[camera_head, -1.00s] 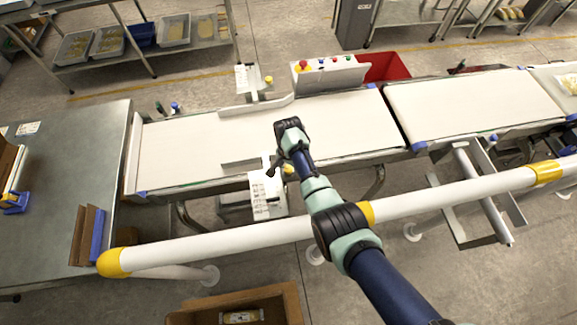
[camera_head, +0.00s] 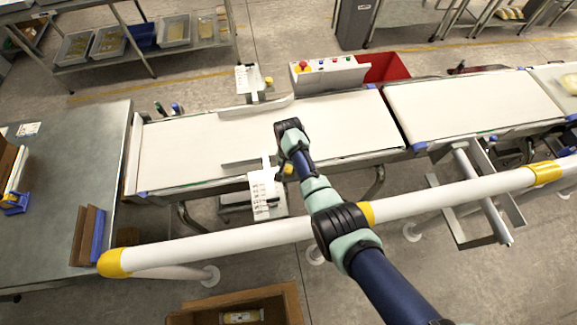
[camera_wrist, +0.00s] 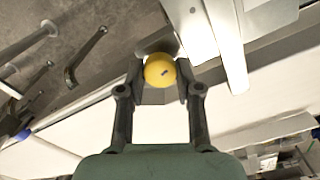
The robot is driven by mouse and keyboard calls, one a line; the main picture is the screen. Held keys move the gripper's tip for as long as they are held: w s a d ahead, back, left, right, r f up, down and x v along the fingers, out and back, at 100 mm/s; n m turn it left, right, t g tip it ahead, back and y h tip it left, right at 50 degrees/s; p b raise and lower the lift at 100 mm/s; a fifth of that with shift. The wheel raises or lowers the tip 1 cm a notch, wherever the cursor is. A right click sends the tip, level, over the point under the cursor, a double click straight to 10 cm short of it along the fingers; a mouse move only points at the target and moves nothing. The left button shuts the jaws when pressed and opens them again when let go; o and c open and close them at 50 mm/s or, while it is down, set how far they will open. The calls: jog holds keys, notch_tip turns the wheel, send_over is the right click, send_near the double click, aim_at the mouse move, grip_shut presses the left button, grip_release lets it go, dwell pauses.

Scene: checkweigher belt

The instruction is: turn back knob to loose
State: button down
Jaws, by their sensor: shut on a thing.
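A round yellow knob (camera_wrist: 159,71) with a small dark mark sits between the two dark fingers of my gripper (camera_wrist: 161,78) in the wrist view. The fingers are shut on its sides. In the head view this appears to be the near-side knob (camera_head: 289,169), partly hidden by my arm, beside the near white scale plate (camera_head: 264,197). My fingers are mostly hidden there. Another yellow knob (camera_head: 269,81) stands on the far side of the belt by the far scale plate (camera_head: 246,80), away from my gripper.
The white belt (camera_head: 185,150) is empty, with a far guide rail (camera_head: 257,108) and a near guide rail (camera_head: 247,163). A control box (camera_head: 330,74) with a red button stands behind it. A thick white pipe barrier (camera_head: 220,236) runs along the front.

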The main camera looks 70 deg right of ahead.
jog(key=n, duration=0.4)
jog(key=shift+n, duration=0.3)
jog(key=n, duration=1)
jog(key=shift+n+p, duration=0.3)
jog(key=shift+n, duration=2.7)
jog(key=c, duration=0.8)
grip_release()
jog(key=shift+o, duration=0.2)
